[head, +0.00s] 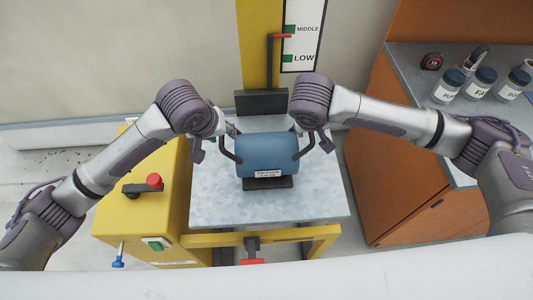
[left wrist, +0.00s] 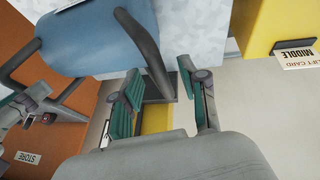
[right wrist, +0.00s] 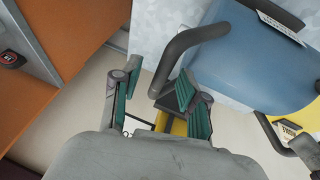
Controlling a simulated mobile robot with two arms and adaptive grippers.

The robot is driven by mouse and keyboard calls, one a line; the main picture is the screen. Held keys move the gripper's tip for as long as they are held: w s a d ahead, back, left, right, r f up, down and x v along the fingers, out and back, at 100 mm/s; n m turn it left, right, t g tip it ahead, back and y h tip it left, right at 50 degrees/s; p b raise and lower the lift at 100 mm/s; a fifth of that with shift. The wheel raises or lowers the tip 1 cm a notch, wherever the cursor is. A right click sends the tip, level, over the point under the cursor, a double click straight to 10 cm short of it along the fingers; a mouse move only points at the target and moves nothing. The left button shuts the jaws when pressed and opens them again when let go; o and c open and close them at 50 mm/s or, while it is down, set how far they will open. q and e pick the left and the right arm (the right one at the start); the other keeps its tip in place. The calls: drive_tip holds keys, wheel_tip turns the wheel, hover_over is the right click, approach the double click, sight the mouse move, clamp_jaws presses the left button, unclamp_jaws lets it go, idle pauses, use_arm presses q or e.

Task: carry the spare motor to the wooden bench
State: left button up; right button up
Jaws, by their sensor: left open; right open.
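I cannot tell whether the fingers touch the handles.
An orange-brown cabinet (head: 395,160) stands close on the right; its grey top holds several labelled jars (head: 481,82) and a tape measure (head: 431,62). A lift mast (head: 257,40) with a MIDDLE/LOW scale rises behind the table. A red-knobbed lever (head: 150,184) is at left.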

use_arm(q)
drive_tip(key=shift+w+f, duration=0.1)
drive_tip(key=shift+f, duration=0.2)
use_arm(e)
drive_tip(key=shift+w+f, duration=0.1)
drive_tip(key=shift+f, duration=0.25)
use_arm(q)
clamp_jaws()
use_arm(e)
clamp_jaws()
use_arm(q)
drive_tip(key=shift+w+r, duration=0.1)
drive_tip(key=shift+r, duration=0.15)
use_arm(e)
drive_tip(key=shift+w+r, duration=0.1)
drive_tip(key=shift+r, duration=0.15)
use_arm(q)
drive_tip(key=shift+w+d, duration=0.1)
use_arm(e)
drive_tip(key=shift+w, duration=0.15)
